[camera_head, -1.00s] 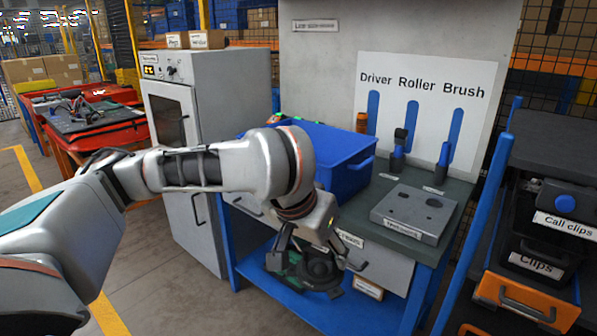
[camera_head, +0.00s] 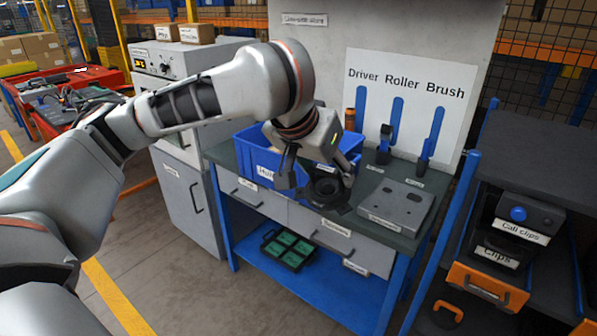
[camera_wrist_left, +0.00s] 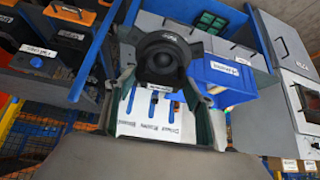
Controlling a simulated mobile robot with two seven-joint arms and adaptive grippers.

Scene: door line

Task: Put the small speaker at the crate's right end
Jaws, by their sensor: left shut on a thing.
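The small speaker (camera_head: 328,188) is a dark round-fronted unit. My left gripper (camera_head: 314,182) is shut on it and holds it up at bench height, in front of the right part of the blue crate (camera_head: 253,166). The crate stands on the workbench and its right end is partly hidden behind my gripper. In the left wrist view the speaker (camera_wrist_left: 165,62) sits between the fingers, with its round cone showing, and the crate (camera_wrist_left: 231,75) is beside it. I cannot tell whether the speaker touches the bench or crate. My right gripper is not in view.
A grey block with holes (camera_head: 402,205) lies on the bench at the right. Blue-handled tools stand before the white shadow board (camera_head: 405,95). A green-celled tray (camera_head: 289,249) is on the lower blue shelf. A rack with bins (camera_head: 515,230) stands at the right.

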